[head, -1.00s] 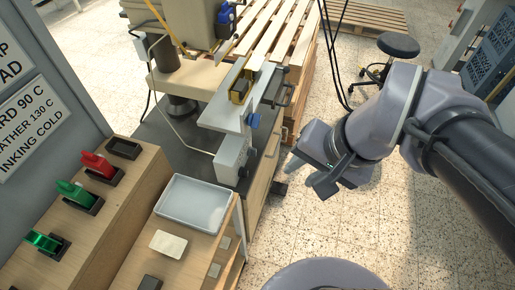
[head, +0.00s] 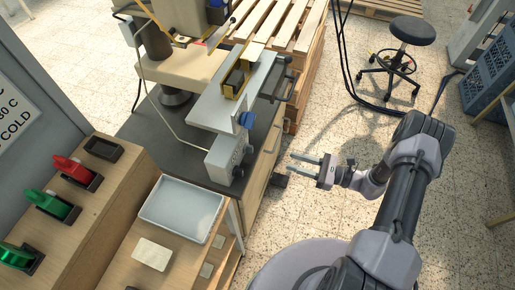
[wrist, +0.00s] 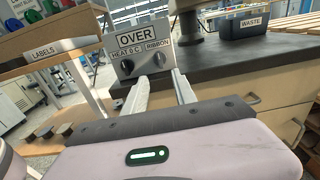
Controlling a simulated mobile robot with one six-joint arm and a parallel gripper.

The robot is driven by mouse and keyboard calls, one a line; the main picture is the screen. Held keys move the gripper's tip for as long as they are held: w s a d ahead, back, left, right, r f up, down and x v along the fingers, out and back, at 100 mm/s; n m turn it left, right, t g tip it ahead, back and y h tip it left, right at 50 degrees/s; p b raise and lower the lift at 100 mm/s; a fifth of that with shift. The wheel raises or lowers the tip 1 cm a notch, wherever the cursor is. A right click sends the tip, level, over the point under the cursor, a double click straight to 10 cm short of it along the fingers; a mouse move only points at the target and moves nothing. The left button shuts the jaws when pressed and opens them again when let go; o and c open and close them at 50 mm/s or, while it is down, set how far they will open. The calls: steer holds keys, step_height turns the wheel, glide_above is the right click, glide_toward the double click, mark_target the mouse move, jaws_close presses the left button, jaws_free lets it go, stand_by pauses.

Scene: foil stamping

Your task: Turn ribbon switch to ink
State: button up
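The grey control box (wrist: 146,50) shows in the wrist view with an "OVER" display, a knob under the "HEAT" label (wrist: 128,65) and the ribbon switch (wrist: 159,58) under "RIBBON". The ribbon switch's exact pointer direction is too small to tell.
The press (head: 235,85) stands on a dark-topped bench (head: 160,128) with drawers. A waste bin (wrist: 245,24) sits on the bench. Floor around my gripper is clear.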

mark_target(249, 149)
steer(key=b+x, duration=0.2)
steer(key=x, duration=1.2)
steer(key=shift+f, duration=0.1)
steer(key=shift+c, duration=0.4)
jaws_close()
